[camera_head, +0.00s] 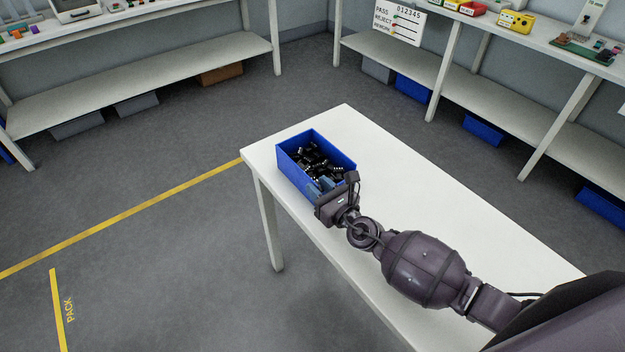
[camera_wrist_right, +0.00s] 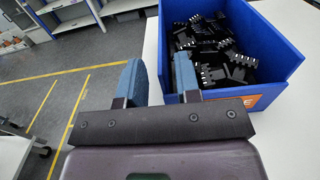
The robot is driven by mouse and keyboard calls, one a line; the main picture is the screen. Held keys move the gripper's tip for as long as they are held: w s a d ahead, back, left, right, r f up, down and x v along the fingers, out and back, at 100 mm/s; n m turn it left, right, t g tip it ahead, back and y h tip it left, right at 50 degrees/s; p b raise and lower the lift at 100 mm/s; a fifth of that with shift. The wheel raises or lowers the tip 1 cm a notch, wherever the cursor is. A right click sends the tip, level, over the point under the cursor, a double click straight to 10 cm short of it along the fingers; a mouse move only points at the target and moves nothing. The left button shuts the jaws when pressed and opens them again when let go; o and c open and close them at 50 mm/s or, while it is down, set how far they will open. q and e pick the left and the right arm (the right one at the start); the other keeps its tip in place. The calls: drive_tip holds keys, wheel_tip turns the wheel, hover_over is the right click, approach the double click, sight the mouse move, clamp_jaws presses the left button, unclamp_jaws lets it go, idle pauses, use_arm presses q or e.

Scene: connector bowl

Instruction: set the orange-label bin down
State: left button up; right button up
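The blue bin (camera_head: 290,168) rests upright on the white table near its far left end, with several black connectors (camera_head: 318,160) inside. In the right wrist view the bin (camera_wrist_right: 277,50) shows part of an orange label (camera_wrist_right: 253,102) low on its near face. My right gripper (camera_head: 322,184) is at the bin's near side. In the wrist view its two blue fingers (camera_wrist_right: 158,80) stand apart, with floor, table and a strip of the bin's side between them. The right finger overlaps the bin's near left corner; I cannot tell if it touches. My left gripper is out of view.
The white table (camera_head: 440,190) is clear to the right of the bin, beneath my arm. Shelving benches (camera_head: 150,70) with bins below stand along the walls. Yellow lines (camera_head: 120,217) mark the open grey floor.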

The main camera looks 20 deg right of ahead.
drive_tip(key=v, duration=0.9)
drive_tip(key=shift+r, duration=0.1)
drive_tip(key=shift+w+a, duration=0.1)
